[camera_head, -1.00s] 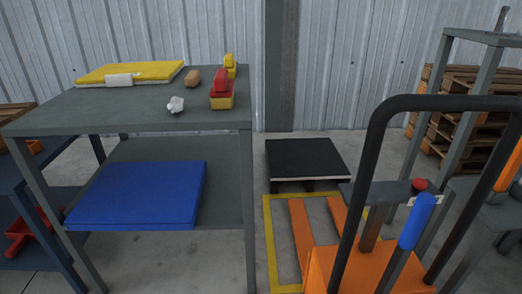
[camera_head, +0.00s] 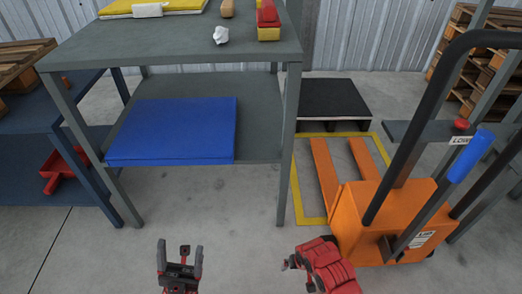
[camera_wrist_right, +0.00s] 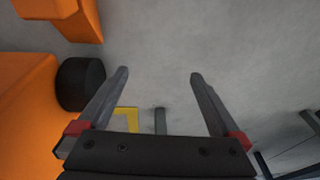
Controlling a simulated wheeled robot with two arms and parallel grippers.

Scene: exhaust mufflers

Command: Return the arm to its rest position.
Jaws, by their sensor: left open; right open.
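My left gripper (camera_head: 180,252) shows at the bottom of the head view, its two dark fingers pointing up with an empty gap between them. It is open above the concrete floor, in front of the grey table and touching nothing. My right arm shows as a red and dark part at the bottom centre of the head view, beside the pallet truck. In the right wrist view my right gripper (camera_wrist_right: 159,76) is open, with only floor between its fingers.
The grey table (camera_head: 190,40) stands ahead, with a blue panel (camera_head: 172,130) on its lower shelf. An orange pallet truck (camera_head: 375,222) stands close to my right arm; orange parts also show left in the right wrist view. Floor left of my left gripper is clear.

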